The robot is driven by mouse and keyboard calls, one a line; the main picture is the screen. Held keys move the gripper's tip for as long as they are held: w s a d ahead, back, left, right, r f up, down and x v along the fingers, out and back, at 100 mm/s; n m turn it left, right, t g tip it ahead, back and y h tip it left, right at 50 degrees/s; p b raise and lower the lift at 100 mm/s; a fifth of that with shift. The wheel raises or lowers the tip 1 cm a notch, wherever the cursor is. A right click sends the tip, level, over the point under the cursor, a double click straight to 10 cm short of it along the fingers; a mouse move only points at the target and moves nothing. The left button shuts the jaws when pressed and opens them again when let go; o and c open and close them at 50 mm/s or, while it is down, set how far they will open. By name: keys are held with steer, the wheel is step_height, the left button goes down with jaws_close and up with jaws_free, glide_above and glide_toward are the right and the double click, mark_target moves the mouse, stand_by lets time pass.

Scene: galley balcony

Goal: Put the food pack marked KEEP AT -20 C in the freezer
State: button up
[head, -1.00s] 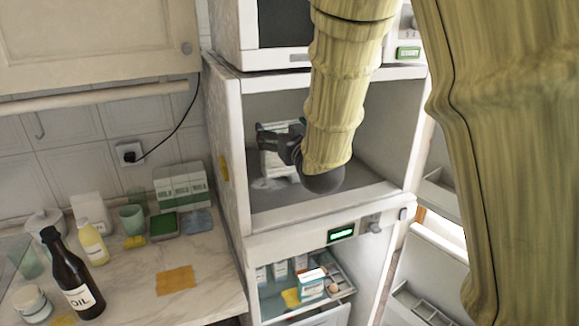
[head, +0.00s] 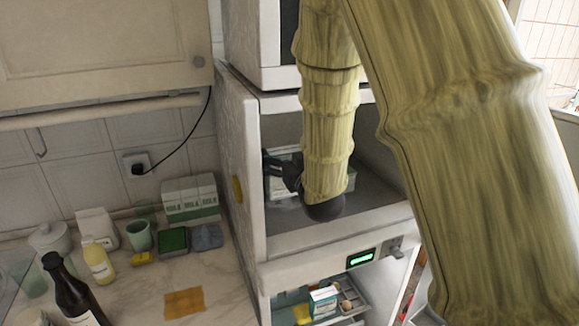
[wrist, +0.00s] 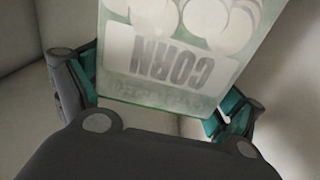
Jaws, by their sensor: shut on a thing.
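My gripper (head: 283,170) is inside the open upper compartment (head: 284,128) of the tall white cabinet, shut on a white and pale green food pack (head: 278,187). In the wrist view the pack (wrist: 168,62) sits between the two fingers of my gripper (wrist: 155,98). Its label reads CORN, upside down; a fainter line beside it is not legible, so I cannot confirm the storage marking. In the head view my arm hides part of the pack. I cannot tell whether it touches the compartment floor.
Below, an open lower compartment holds boxes (head: 322,298) on a shelf, under a green-lit display (head: 361,259). The compartment's left wall (head: 240,150) is close to my gripper.

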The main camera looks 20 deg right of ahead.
steer(key=shift+s+d, duration=0.1)
steer(key=shift+s, duration=0.05)
steer(key=shift+f, duration=0.15)
step_height(320, 180, down, 2)
steer(key=shift+f+p, duration=0.25)
steer(key=shift+p, duration=0.2)
steer(key=shift+f, duration=0.55)
steer(key=shift+f, duration=0.1)
steer(key=o, duration=1.4)
steer(key=shift+o, duration=0.2)
